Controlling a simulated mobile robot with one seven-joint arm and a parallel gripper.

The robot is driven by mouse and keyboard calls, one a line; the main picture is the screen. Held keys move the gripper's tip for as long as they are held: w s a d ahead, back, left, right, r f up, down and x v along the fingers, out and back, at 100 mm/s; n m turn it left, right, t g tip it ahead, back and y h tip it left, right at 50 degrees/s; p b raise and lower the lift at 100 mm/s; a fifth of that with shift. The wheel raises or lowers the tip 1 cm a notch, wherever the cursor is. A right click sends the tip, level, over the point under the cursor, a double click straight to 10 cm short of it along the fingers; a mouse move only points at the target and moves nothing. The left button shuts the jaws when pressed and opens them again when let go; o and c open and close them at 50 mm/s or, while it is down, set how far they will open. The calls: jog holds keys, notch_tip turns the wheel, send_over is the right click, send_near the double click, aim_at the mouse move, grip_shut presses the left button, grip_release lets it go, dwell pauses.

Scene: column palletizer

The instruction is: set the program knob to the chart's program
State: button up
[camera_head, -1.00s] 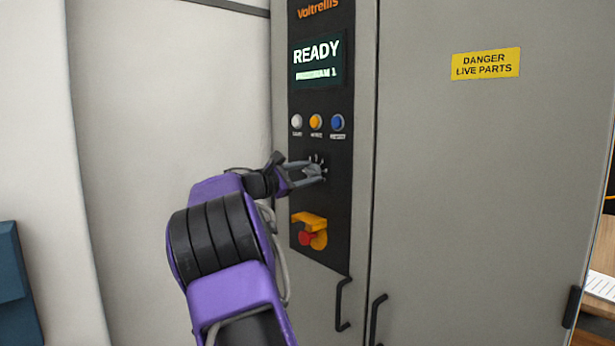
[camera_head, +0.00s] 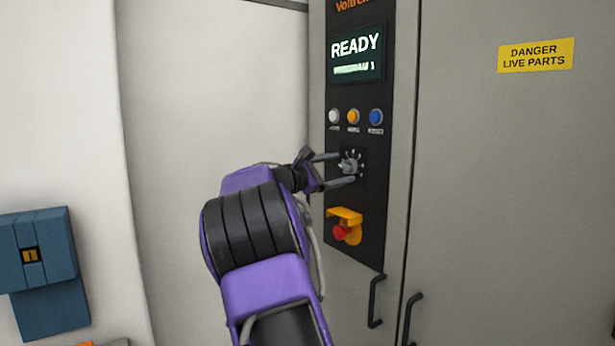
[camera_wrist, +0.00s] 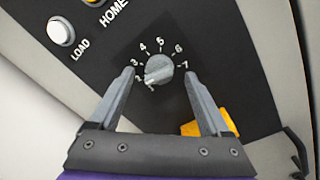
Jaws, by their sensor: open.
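The program knob (camera_head: 349,166) is a small grey dial on the black control panel, below the three buttons. In the wrist view the knob (camera_wrist: 158,70) is ringed by white numerals, with 3 to 7 readable. The low numerals at its lower left are partly hidden, and its pointer seems to face that side. My gripper (camera_wrist: 159,73) is open, one finger on each side of the knob, with a visible gap to both. In the head view my gripper (camera_head: 346,168) reaches in from the left. The display (camera_head: 356,55) reads READY, with a blurred program line ending in 1. No chart shows.
White, orange and blue buttons (camera_head: 354,117) sit just above the knob. A red stop button (camera_head: 342,233) under a yellow guard (camera_head: 345,215) sits below. Cabinet handles (camera_head: 376,300) stick out lower down. A blue box (camera_head: 40,262) is on the left.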

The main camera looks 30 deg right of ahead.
jog(key=s+a, duration=0.2)
jog(key=a, duration=1.3)
jog(key=shift+f, duration=0.35)
